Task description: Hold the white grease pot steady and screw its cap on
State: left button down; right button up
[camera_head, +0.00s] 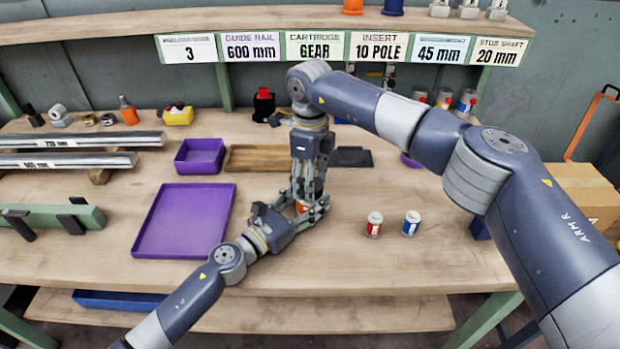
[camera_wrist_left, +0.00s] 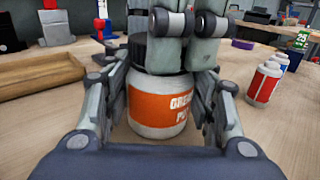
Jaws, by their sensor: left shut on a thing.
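The white grease pot (camera_wrist_left: 158,105) has an orange label and stands upright on the bench in the left wrist view. In the head view only a bit of its orange label (camera_head: 302,207) shows. My left gripper (camera_head: 308,205) is shut around the pot's sides, one finger on each side. A black cap (camera_wrist_left: 143,52) is at the top of the pot; whether it is fully seated cannot be told. My right gripper (camera_head: 308,178) points down from above at the cap, its fingers (camera_wrist_left: 188,40) hiding much of it. Whether they grip it is unclear.
A red-labelled bottle (camera_head: 374,225) and a blue-labelled bottle (camera_head: 411,224) stand to the right of the pot. A large purple tray (camera_head: 185,222) lies to the left, with a smaller purple bin (camera_head: 200,157) and a wooden tray (camera_head: 256,158) behind. The right front of the bench is clear.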

pick_arm(q)
jog(key=shift+f, duration=0.1)
pick_arm(e)
jog(key=c, duration=0.4)
jog(key=shift+c, duration=0.2)
jog(key=o, duration=1.2)
jog(key=shift+o, duration=0.2)
notch_tip(320, 180, up, 12)
pick_arm(q)
jog(key=c, duration=0.6)
grip_release()
